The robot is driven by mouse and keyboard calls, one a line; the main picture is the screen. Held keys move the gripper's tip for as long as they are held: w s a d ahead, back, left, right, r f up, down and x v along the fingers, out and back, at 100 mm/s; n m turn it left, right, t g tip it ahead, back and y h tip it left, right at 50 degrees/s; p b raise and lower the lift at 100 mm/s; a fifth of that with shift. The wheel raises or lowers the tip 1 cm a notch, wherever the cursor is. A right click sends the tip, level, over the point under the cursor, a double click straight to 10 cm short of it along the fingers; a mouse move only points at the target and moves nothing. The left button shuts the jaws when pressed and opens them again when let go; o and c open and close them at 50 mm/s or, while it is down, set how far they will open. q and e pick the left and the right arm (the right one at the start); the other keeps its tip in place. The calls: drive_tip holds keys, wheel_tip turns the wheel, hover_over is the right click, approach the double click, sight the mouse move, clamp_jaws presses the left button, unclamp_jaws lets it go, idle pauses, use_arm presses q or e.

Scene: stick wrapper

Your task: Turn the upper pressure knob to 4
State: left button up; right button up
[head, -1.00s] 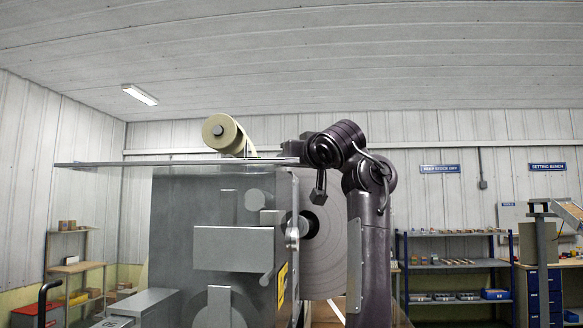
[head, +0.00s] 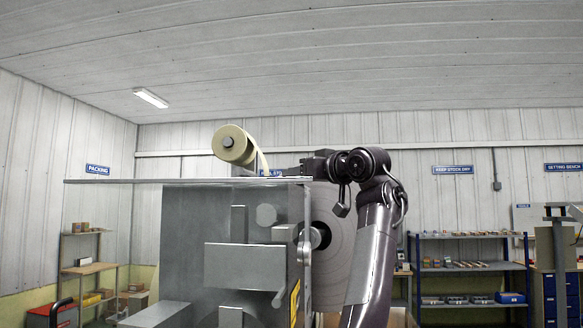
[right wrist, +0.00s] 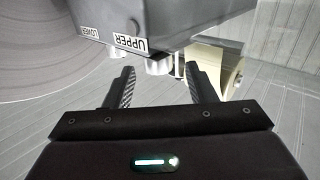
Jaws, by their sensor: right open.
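In the right wrist view, a dark grey box carries a white UPPER label (right wrist: 130,43) and a LOWER label (right wrist: 88,30), both upside down. A pale knob (right wrist: 158,65) stands out from the box beside the UPPER label. My right gripper (right wrist: 161,72) is open, with one finger on each side of this knob; contact cannot be told. The knob's setting is not readable. In the head view my right arm reaches to the top of the grey machine (head: 180,235), and its fingers cannot be made out there. My left gripper is not in view.
A clear flat plate (head: 130,181) juts left from the machine top. A tape roll (head: 233,145) stands above it. A large pale disc (head: 330,265) is behind my right arm. Shelves (head: 465,270) stand at the back right, and a smaller rack (head: 90,268) at the left.

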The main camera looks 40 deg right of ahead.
drive_tip(key=w, duration=0.1)
drive_tip(key=w+p, duration=0.2)
drive_tip(key=shift+w+d, duration=0.25)
drive_tip(key=shift+w, duration=0.05)
drive_tip(key=shift+w+d+f, duration=0.1)
drive_tip(key=shift+w, duration=0.3)
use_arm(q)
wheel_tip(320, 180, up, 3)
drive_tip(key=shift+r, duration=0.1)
use_arm(e)
drive_tip(key=shift+s, duration=0.1)
drive_tip(key=shift+c, duration=0.4)
drive_tip(key=c, duration=0.8)
drive_tip(key=shift+m+h, duration=0.7)
drive_tip(key=shift+h, duration=0.3)
drive_tip(key=shift+c, duration=0.2)
drive_tip(key=shift+m+g+h, duration=0.5)
drive_tip(key=shift+m+h, duration=0.3)
drive_tip(key=shift+h, duration=0.5)
drive_tip(key=o, duration=0.9)
